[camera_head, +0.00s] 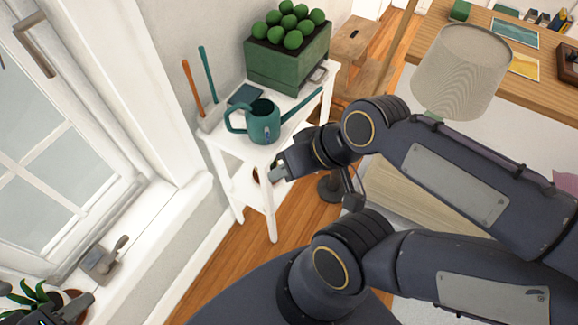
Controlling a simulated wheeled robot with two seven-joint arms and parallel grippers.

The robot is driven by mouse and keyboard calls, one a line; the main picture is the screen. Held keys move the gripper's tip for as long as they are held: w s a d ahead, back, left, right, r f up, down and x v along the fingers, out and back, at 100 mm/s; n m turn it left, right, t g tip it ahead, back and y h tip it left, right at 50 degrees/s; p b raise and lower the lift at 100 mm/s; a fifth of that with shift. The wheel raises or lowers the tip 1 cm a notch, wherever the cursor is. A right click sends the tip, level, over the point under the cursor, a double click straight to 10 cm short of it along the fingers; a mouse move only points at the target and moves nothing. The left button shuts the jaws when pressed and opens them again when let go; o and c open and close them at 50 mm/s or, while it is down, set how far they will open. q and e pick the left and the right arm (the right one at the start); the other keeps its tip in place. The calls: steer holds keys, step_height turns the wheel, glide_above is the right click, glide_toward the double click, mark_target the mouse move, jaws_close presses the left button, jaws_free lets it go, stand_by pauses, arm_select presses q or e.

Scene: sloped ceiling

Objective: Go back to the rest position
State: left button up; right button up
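My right gripper (279,172) is at the front right of the white stand (226,150), near its top edge. Its pale fingertips point left, and no held object shows between them. I cannot tell whether it is open or shut. My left gripper (62,311) shows only in part at the bottom left corner, beside the potted plant. Its fingers are small and cut by the frame edge, so its state is unclear.
A teal watering can (263,121) stands on the white stand, with a green planter (287,62) behind it. A window (60,130) is at left, with a potted plant (32,296) below. A lamp (461,70) and wooden desk (527,62) are at upper right.

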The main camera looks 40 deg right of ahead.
step_height(320, 180, up, 5)
steer(key=p, duration=0.4)
steer(key=shift+f+p, duration=0.2)
steer(key=shift+p, duration=0.1)
stand_by(0.6)
